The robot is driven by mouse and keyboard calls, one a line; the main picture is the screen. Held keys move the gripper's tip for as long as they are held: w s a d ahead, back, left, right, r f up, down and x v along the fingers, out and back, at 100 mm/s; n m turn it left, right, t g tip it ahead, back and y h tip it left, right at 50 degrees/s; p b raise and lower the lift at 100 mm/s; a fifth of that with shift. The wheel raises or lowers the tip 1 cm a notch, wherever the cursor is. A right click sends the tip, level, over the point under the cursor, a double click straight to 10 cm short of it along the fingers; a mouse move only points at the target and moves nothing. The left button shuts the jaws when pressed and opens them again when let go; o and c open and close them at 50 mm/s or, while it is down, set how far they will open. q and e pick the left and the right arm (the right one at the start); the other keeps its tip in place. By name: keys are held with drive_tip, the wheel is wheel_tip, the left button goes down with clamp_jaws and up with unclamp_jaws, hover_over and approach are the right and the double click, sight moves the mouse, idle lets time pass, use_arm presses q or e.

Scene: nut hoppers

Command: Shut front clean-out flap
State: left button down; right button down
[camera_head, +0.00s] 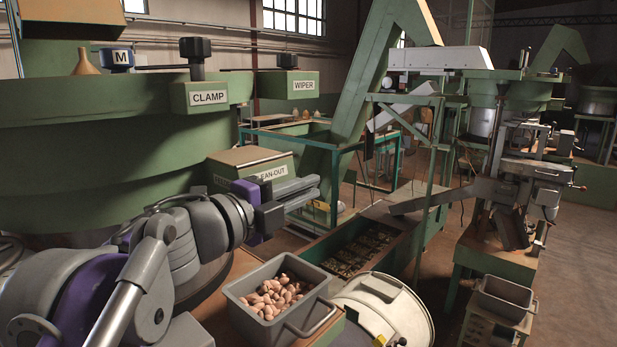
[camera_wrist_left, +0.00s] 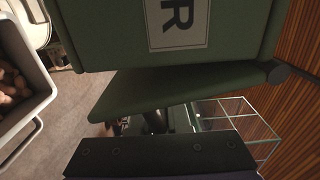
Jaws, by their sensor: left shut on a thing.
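The green clean-out box (camera_head: 245,158) stands beside the big green bowl, its CLEAN-OUT label partly covered by my left arm. In the left wrist view, a green flap (camera_wrist_left: 180,87) slants out below a green panel (camera_wrist_left: 240,40) with a label showing an R. The flap stands away from the panel, with a dark round end at its right corner. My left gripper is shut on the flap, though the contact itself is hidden. My right gripper is not in view.
A grey bin of nuts (camera_head: 275,296) stands below my left gripper; it also shows in the left wrist view (camera_wrist_left: 42,88). A pale round drum (camera_head: 405,315) is right of it. CLAMP (camera_head: 207,93) and WIPER (camera_head: 303,84) boxes hang above. Open floor lies far right.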

use_arm(q)
drive_tip(key=shift+w+a+f+m+p, duration=0.15)
drive_tip(key=shift+w+a+f+m, duration=0.05)
drive_tip(key=shift+m, duration=0.4)
drive_tip(key=shift+w+a+f+m+p, duration=0.15)
drive_tip(key=shift+f+m, duration=0.05)
drive_tip(key=shift+m, duration=0.4)
drive_tip(key=c, duration=0.9)
unclamp_jaws()
drive_tip(key=shift+b+v, duration=0.8)
drive_tip(key=shift+v, duration=4.6)
